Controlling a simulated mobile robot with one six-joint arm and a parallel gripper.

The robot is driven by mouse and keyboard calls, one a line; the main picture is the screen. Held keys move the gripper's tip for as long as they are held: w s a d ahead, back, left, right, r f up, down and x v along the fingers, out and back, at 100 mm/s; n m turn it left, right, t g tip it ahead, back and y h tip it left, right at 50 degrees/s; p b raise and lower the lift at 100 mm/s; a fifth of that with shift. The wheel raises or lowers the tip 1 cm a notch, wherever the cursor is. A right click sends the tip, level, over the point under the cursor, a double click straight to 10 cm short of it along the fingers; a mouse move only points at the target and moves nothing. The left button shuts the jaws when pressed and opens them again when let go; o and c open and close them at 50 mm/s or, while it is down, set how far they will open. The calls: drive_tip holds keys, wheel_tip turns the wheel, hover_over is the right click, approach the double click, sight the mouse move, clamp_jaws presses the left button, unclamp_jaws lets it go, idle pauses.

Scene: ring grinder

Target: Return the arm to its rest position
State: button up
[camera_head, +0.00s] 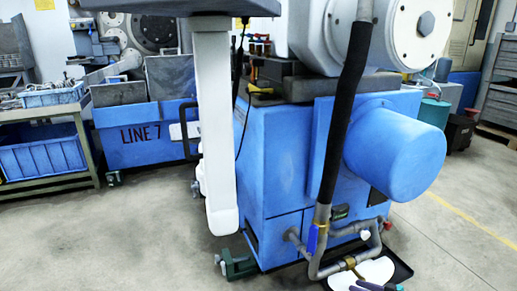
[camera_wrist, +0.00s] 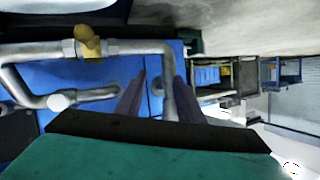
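In the wrist view, my gripper (camera_wrist: 160,76) shows as two dark purplish fingers with a clear gap between their tips. It is open, and I see nothing held in it. A grey bent pipe (camera_wrist: 120,48) with a brass-yellow fitting (camera_wrist: 88,42) is beyond the fingers. One leg of the pipe shows behind the gap, close to the right finger; I cannot tell the distance. In the head view, a white link of my arm (camera_head: 213,130) hangs down in front of the blue machine. Purplish parts at the bottom edge may be my gripper; this is unclear.
The blue ring grinder (camera_head: 270,170) has a projecting blue cylinder (camera_head: 395,150), a black hose (camera_head: 347,110) and low grey pipework (camera_head: 318,255). A black tray (camera_head: 401,270) lies at its foot. A bench with blue bins (camera_head: 40,158) stands left. Floor is clear at front left and right.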

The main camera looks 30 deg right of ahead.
drive_tip(key=w+a+r+n+g+y+p, duration=0.1)
drive_tip(key=w+a+r+n+y+p, duration=0.2)
drive_tip(key=w+a, duration=0.6)
drive_tip(key=w+a+r+n+g+y+p, duration=0.1)
drive_tip(key=w+a+r+g+p, duration=0.3)
drive_tip(key=a, duration=0.7)
drive_tip(key=a+f+n+g+y+p, duration=0.15)
drive_tip(key=a+p, duration=0.35)
drive_tip(key=a, duration=0.6)
drive_tip(key=w+a+r+n+g+y+p, duration=0.25)
drive_tip(key=a+p, duration=0.25)
drive_tip(key=a, duration=0.7)
drive_tip(key=s+a+r+g+h+p, duration=0.2)
drive_tip(key=s+a+g+p, duration=0.3)
drive_tip(key=a, duration=0.4)
drive_tip(key=s+a+r+g+h+p, duration=0.25)
drive_tip(key=s+a+p, duration=0.25)
drive_tip(key=s+a, duration=0.3)
drive_tip(key=s+a+r+g+h+p, duration=0.25)
drive_tip(key=s+p, duration=0.25)
drive_tip(key=s, duration=0.3)
drive_tip(key=s+d+f+m+h, duration=0.1)
drive_tip(key=d+m+h, duration=0.3)
drive_tip(key=d+m, duration=0.4)
drive_tip(key=shift+s+d+h, duration=0.25)
drive_tip(key=shift+s+h, duration=0.05)
drive_tip(key=shift+s, duration=0.2)
